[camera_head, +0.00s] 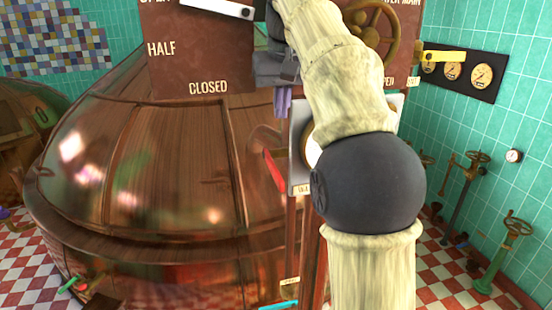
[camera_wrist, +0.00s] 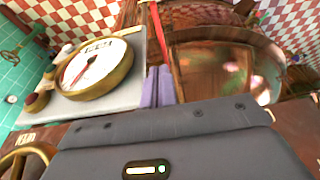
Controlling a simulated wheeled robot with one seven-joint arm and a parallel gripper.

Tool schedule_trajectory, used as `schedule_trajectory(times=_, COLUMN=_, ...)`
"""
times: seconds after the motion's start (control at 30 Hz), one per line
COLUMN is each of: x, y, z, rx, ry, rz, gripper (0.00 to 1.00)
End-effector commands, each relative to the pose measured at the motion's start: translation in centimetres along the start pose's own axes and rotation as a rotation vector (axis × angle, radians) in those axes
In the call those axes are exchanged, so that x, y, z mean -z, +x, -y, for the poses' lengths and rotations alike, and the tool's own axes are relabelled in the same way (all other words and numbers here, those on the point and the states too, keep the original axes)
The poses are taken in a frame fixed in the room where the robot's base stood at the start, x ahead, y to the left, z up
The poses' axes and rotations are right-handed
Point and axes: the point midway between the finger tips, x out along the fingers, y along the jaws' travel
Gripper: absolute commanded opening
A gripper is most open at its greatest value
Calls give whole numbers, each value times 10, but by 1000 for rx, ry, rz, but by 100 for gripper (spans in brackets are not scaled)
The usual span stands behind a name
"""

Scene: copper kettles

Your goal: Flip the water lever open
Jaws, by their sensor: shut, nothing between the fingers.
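A brown panel (camera_head: 200,60) marked OPEN at the cut-off top, HALF and CLOSED stands at the upper left of my arm in the head view. A white bar-like lever (camera_head: 217,8) with a dark end lies across its top, near the OPEN mark. No visible label names it as the water lever. My gripper (camera_head: 283,103) points down just right of the panel, its purple fingers together and empty. The fingers also show in the wrist view (camera_wrist: 158,86), apart from the lever. My arm hides part of the panel area behind it.
A large copper kettle (camera_head: 130,170) fills the left. A red handle (camera_head: 274,169) is below my gripper. A brass wheel (camera_head: 385,35) is behind my arm, under a partly hidden MAIN sign. A round gauge (camera_wrist: 96,70) is beside the fingers. Pipes with valves (camera_head: 463,190) stand right.

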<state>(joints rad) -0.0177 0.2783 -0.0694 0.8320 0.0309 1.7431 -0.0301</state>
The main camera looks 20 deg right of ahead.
Motion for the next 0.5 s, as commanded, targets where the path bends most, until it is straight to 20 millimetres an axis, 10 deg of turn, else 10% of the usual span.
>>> schedule_trajectory(times=0.5, x=-1, y=67, z=3, rx=2, ry=-7, rz=5, gripper=0)
